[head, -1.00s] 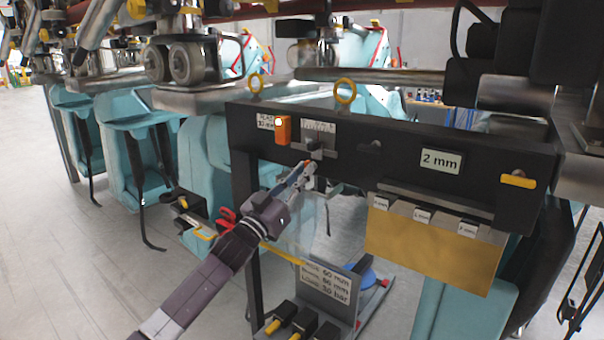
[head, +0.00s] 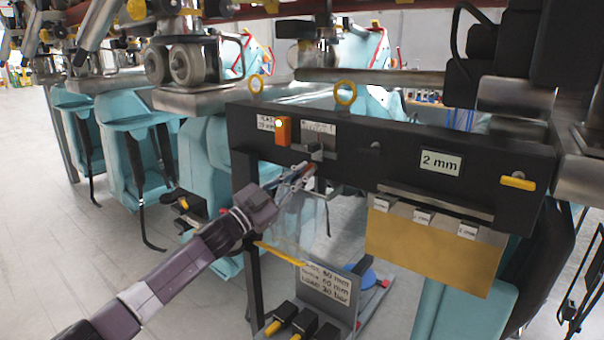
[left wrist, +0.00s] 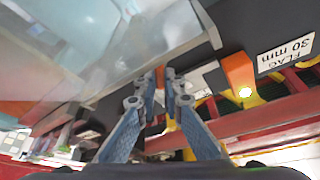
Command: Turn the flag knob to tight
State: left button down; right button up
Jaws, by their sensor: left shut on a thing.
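My left gripper (head: 312,171) reaches up from the lower left to the underside of the black panel (head: 400,158), below the small grey block and scale plate (head: 318,130). Its fingers are shut on a small orange-red part, which I take to be the flag knob (left wrist: 171,76). The fingers hide most of it, so its turned position cannot be read. In the left wrist view both fingers (left wrist: 160,90) come together at this part. An orange lamp housing (head: 283,131) with a lit lamp sits left of the scale. The label (left wrist: 286,53) beside it reads "FLAG 30 mm". My right gripper is not in view.
A "2 mm" sign (head: 440,162) and a brass plate (head: 430,250) with small tags are on the panel's right. A grey sign stand (head: 330,290) is below. Teal train seats (head: 130,165) stand behind. Open floor (head: 60,230) lies at the left.

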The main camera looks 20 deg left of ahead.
pick_arm(q)
jog(key=m, duration=0.2)
jog(key=m+g+h+p, duration=0.1)
jog(key=shift+a+r+m+g, duration=0.1)
jog(key=shift+r+m+g, duration=0.05)
jog(key=shift+m+g, duration=0.2)
jog(key=m, duration=0.2)
jog(key=m+g+p, duration=0.1)
jog(key=m, duration=0.1)
jog(key=shift+g+p, duration=0.25)
jog(key=shift+p, duration=0.05)
jog(key=m+g+p, duration=0.2)
jog(key=m, duration=0.3)
jog(key=shift+p, duration=0.3)
jog(key=shift+m, duration=0.35)
jog(key=shift+f, duration=0.2)
jog(key=c, duration=2.1)
grip_release()
jog(key=shift+o, duration=0.3)
jog(key=shift+r, duration=0.15)
